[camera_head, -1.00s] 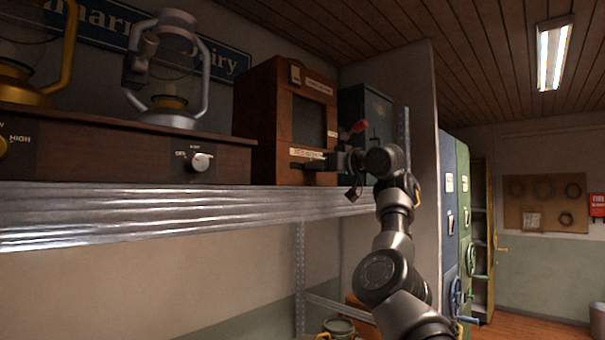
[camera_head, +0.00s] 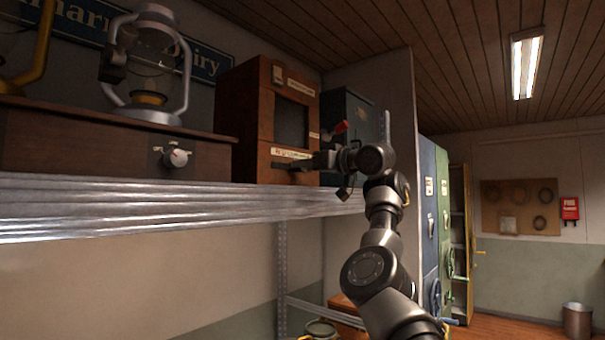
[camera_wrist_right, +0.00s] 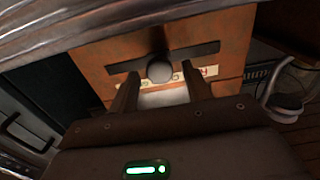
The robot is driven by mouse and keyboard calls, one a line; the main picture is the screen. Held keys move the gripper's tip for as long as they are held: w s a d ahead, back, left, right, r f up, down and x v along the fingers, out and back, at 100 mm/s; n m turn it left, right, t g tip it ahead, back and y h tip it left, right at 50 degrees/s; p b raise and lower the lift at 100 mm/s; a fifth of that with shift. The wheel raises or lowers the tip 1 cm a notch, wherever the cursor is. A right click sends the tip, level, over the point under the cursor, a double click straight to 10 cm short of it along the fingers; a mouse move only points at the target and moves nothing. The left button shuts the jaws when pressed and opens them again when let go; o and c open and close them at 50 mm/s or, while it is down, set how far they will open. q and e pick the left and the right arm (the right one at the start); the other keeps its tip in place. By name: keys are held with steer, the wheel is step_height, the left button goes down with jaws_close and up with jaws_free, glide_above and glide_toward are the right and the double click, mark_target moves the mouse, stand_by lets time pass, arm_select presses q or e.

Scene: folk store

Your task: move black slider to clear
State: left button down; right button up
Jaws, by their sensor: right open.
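The black slider (camera_wrist_right: 159,70) shows in the right wrist view as a round dark knob on a dark slot in the face of a wooden box (camera_wrist_right: 222,34). My right gripper (camera_wrist_right: 162,88) is open, its two fingers on either side of the knob and pointing at the box. I cannot tell whether they touch the knob. In the head view the right gripper (camera_head: 305,162) is at the lower front of the reddish-brown box (camera_head: 245,125), and the slider is hidden there. A pale label with partly readable lettering lies behind the knob. My left gripper is not in view.
The box stands on a metal-edged shelf (camera_head: 150,208). Blue and green lockers stand beyond a partition.

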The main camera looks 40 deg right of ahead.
steer(key=b+v, duration=0.5)
steer(key=v, duration=0.3)
steer(key=shift+s, duration=0.25)
steer(key=shift+w, duration=0.1)
